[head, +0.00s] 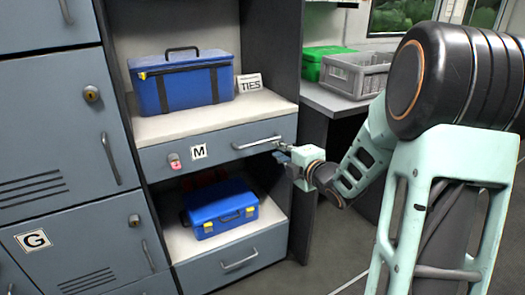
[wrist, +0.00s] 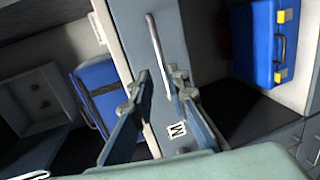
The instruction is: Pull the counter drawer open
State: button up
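The counter drawer (head: 225,146) is a grey-blue front marked M, directly under the pale counter top, and looks closed. Its long silver bar handle (head: 257,143) runs along the right part of the front. My gripper (head: 282,148) is at the right end of this handle. In the wrist view the drawer front (wrist: 188,62) appears turned on its side, with the handle (wrist: 154,38) running toward the gap between my fingers (wrist: 158,78). The fingers are apart, one on each side of the handle's line. Whether they touch it cannot be told.
A blue case (head: 183,88) and a TIES sign (head: 249,83) stand on the counter. A smaller blue case (head: 220,209) sits on the shelf below, above another drawer (head: 235,259). Grey lockers (head: 60,130) stand left. A grey crate (head: 355,75) is at right; floor is clear in front.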

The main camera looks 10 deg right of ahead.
aim_at(259, 143)
jog(key=shift+y, duration=0.3)
jog(key=x, duration=0.3)
jog(key=b+x, duration=0.1)
jog(key=x, duration=0.3)
jog(key=a+b+x, duration=0.1)
jog(key=x, duration=0.3)
jog(key=shift+a+f, duration=0.1)
jog(key=shift+f, duration=0.15)
grip_shut()
